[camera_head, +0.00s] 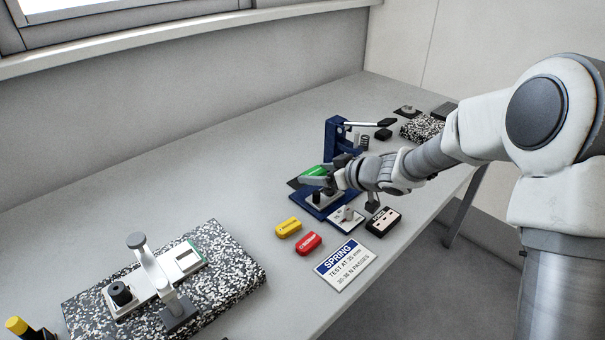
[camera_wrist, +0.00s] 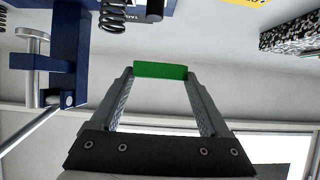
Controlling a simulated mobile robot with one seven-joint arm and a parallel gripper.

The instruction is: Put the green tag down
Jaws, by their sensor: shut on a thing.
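The green tag (camera_head: 314,170) is in my gripper (camera_head: 322,179), above the bench beside the blue spring press (camera_head: 335,135). In the wrist view, the green tag (camera_wrist: 160,70) spans the gap between the two fingertips, which are shut on its ends. I cannot tell the exact height of the tag above the bench. The yellow tag (camera_head: 288,228) and the red tag (camera_head: 308,243) lie on the bench in front of the press.
A sign headed SPRING (camera_head: 346,264) lies near the front edge. A black box (camera_head: 383,221) sits right of the press base. A speckled slab (camera_head: 245,268) with a gauge stands at left. Another speckled block (camera_head: 421,128) is at the far end.

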